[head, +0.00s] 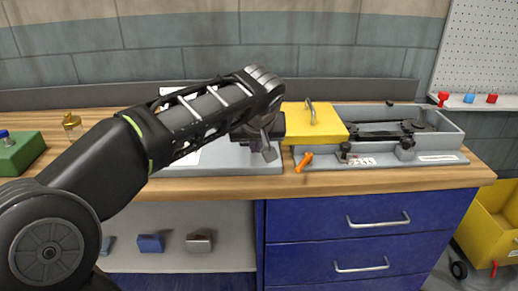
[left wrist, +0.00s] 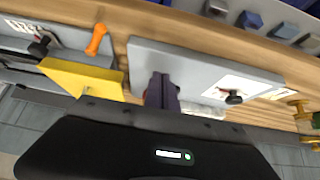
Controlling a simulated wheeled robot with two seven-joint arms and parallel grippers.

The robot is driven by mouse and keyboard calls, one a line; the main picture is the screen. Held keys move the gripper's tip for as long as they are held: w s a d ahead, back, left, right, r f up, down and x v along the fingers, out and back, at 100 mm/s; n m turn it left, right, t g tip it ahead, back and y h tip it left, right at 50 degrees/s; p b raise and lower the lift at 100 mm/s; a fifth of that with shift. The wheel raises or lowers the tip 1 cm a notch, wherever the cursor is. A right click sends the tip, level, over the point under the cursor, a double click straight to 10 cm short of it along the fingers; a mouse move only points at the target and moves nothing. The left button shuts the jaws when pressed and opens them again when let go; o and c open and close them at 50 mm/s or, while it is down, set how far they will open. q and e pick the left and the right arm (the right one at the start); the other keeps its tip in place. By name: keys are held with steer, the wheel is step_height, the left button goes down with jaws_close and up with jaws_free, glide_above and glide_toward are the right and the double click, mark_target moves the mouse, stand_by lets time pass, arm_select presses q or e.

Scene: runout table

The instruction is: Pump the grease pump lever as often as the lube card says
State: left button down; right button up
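My left gripper (head: 268,148) is above the grey plate, left of the yellow cover. In the left wrist view its dark fingers (left wrist: 162,90) are close together over the grey plate (left wrist: 205,62), with nothing visible between them. An orange lever (head: 303,162) sticks out at the front left of the grey machine, right of the gripper and apart from it. It also shows in the left wrist view (left wrist: 97,39). A white card (left wrist: 222,84) lies on the grey plate; its print is too small to read. My arm hides part of this area in the head view. My right gripper is not in view.
A yellow cover (head: 320,128) with a handle sits on the grey machine (head: 445,140). A green block (head: 20,152) and a brass fitting (head: 72,124) are at the bench's left. Blue drawers (head: 365,240) are below; a yellow bin (head: 490,225) stands at the right.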

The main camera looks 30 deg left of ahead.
arm_select(q)
steer(key=v, duration=1)
steer(key=shift+s+d, duration=0.2)
steer(key=shift+d, duration=0.05)
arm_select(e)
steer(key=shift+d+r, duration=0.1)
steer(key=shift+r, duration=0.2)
